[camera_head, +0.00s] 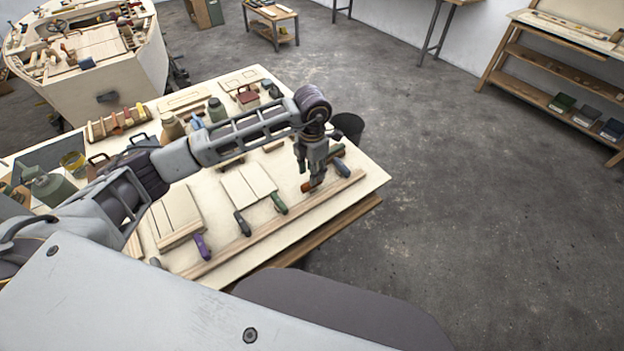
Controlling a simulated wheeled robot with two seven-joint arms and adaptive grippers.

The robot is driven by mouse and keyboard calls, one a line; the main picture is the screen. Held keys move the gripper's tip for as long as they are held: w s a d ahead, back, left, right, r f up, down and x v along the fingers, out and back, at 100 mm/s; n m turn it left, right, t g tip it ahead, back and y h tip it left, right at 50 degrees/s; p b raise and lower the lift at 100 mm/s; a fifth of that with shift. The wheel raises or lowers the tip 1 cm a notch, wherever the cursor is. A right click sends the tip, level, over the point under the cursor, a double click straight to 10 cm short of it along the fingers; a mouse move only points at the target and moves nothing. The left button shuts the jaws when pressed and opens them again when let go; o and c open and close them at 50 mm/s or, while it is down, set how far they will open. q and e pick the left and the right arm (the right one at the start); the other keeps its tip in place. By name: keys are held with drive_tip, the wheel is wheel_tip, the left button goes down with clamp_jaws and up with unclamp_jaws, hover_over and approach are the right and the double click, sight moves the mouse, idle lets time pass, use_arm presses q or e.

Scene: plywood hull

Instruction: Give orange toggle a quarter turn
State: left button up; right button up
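The orange toggle (307,187) is on the light wooden table near its right front corner, just behind a long wooden strip. It is small here and partly hidden by my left gripper (317,182). That gripper points down with its fingertips at the toggle. I cannot tell whether the fingers touch it, or whether they are open or shut. My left arm comes in from the left across the table. My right gripper is not in view.
Purple (202,246), black (242,223), green (279,203) and blue (342,168) handles stand along the wooden strip (270,229). Light boards (248,184) lie behind them. Bottles and cases crowd the table's back left. A boat hull (105,85) stands beyond. Floor at right is clear.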

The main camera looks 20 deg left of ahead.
use_arm(q)
drive_tip(key=shift+f+p, duration=0.45)
drive_tip(key=shift+f, duration=2.2)
clamp_jaws()
